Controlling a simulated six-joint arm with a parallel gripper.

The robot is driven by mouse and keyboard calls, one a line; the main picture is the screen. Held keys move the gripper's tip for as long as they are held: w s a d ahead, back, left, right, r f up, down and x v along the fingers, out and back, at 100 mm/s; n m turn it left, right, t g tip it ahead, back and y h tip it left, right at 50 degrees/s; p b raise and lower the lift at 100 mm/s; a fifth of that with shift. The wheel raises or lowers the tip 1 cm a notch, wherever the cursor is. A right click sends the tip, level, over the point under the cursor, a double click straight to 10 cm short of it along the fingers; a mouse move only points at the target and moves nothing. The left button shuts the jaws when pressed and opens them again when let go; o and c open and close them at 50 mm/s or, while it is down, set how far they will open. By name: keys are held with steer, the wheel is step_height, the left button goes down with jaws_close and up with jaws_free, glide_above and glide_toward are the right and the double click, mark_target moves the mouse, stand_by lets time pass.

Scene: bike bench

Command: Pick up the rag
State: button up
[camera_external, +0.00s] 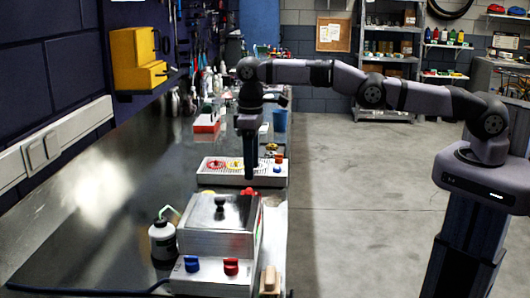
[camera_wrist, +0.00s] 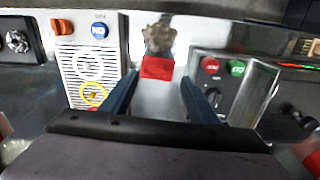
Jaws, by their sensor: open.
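My gripper (camera_external: 250,172) points straight down above the bench, between the white panel and the metal box. In the wrist view its two dark blue fingers (camera_wrist: 161,98) are apart, with nothing held between them. A small crumpled tan thing (camera_wrist: 159,37), which may be the rag, lies ahead of the fingertips, beside a red patch (camera_wrist: 157,68). A pale flat surface shows below the red patch between the fingers. I cannot clearly make out the rag in the external view.
The white panel (camera_external: 215,172) with red and blue knobs and the metal box (camera_external: 217,230) flank my gripper. A white bottle (camera_external: 163,240) stands left of the box. A blue cup (camera_external: 280,120) stands farther back. Open floor lies right of the bench.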

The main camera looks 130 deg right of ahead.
mark_target(250, 190)
steer(key=shift+f+b, duration=0.9)
steer(key=shift+f, duration=0.2)
steer(key=shift+d+f+p, duration=0.15)
steer(key=shift+f+p, duration=0.4)
steer(key=shift+p, duration=0.1)
steer(key=shift+d+f+p, duration=0.15)
steer(key=shift+f+p, duration=0.4)
steer(key=shift+p, duration=0.1)
steer(key=shift+f, duration=1.5)
steer(key=c, duration=1.1)
